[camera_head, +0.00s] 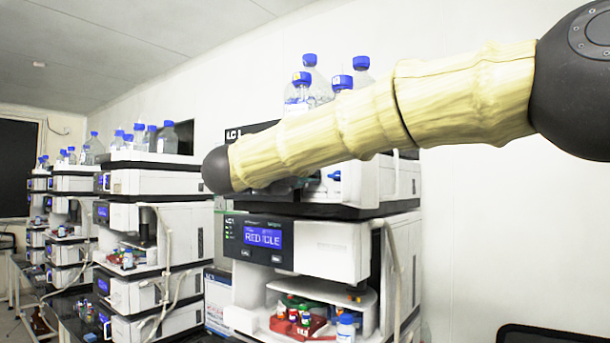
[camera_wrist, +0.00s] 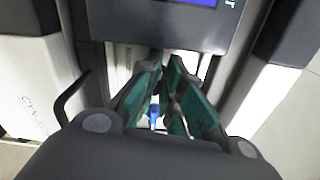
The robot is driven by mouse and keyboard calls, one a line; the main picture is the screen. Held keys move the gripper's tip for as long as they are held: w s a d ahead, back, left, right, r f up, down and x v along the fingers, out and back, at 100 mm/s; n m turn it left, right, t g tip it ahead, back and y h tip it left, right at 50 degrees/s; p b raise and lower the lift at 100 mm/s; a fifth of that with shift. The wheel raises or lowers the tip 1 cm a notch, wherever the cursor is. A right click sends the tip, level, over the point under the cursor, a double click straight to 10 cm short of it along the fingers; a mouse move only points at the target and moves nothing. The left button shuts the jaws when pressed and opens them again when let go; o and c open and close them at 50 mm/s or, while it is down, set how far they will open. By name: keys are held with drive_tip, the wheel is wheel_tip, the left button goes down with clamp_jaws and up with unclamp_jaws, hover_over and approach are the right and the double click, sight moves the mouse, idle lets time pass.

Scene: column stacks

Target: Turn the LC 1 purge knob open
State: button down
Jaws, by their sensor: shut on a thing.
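The LC 1 stack shows in the head view, with its dark label (camera_head: 238,132) partly behind my arm. A lit blue screen (camera_head: 262,236) reading like "RED IDLE" is on its lower module. In the wrist view my gripper (camera_wrist: 167,76), with teal finger pads, reaches to the instrument front just below a dark panel with a blue screen (camera_wrist: 196,2). The fingers are close together, shut on what is likely the purge knob. The knob is hidden between the fingertips, so its angle cannot be told. In the head view my arm hides the gripper.
Blue-capped bottles (camera_head: 310,78) stand on top of the stack. An open bay below holds a red rack (camera_head: 298,325) with vials. White tubing (camera_head: 393,262) hangs at the right side. More instrument stacks (camera_head: 150,235) stand to the left. A small blue part (camera_wrist: 154,115) shows between the fingers.

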idle(0.4)
drive_tip(key=c, duration=1.6)
unclamp_jaws()
drive_tip(key=shift+s+a, duration=0.1)
drive_tip(key=v, duration=1.2)
drive_tip(key=shift+f, duration=0.1)
